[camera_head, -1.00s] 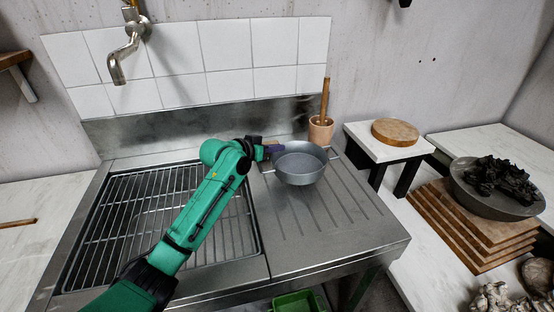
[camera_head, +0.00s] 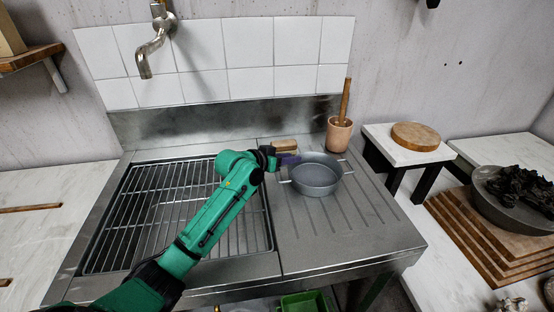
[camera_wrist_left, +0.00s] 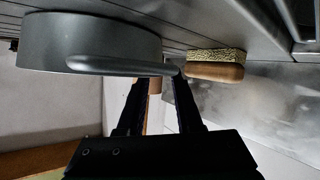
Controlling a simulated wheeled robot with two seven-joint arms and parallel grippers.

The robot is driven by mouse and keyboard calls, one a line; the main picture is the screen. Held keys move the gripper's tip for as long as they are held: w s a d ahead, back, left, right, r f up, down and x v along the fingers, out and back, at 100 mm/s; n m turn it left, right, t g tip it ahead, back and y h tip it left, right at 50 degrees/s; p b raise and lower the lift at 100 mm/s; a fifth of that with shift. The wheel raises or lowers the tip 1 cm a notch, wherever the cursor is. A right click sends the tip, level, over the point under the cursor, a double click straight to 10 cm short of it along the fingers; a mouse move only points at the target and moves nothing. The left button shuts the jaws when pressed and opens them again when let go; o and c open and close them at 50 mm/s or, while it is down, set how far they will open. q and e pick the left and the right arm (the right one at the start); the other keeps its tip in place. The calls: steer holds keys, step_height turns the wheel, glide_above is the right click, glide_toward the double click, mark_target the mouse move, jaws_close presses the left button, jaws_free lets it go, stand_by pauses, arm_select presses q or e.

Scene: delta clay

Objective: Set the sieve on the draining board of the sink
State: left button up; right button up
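The sieve (camera_head: 317,178) is a round grey pan-like vessel with two side handles. It sits upright on the ribbed draining board (camera_head: 370,232), right of the sink's grate. My left gripper (camera_head: 289,159) is at the sieve's left rim, near its left handle. In the left wrist view, the sieve (camera_wrist_left: 85,42) and its handle (camera_wrist_left: 120,66) lie just beyond the fingertips. The two fingers (camera_wrist_left: 160,84) stand apart with background showing between them. Whether one finger touches the handle is unclear. My right gripper is not in view.
A brush or sponge block (camera_head: 285,146) lies behind the gripper, and also shows in the left wrist view (camera_wrist_left: 216,68). A mortar with pestle (camera_head: 339,135) stands behind the sieve. The grate (camera_head: 150,215) fills the left basin. The front of the draining board is clear.

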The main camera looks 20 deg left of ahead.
arm_select(q)
steer(key=v, duration=1)
steer(key=shift+s+r+b, duration=0.15)
steer(key=shift+r+b, duration=0.05)
steer(key=shift+b, duration=0.1)
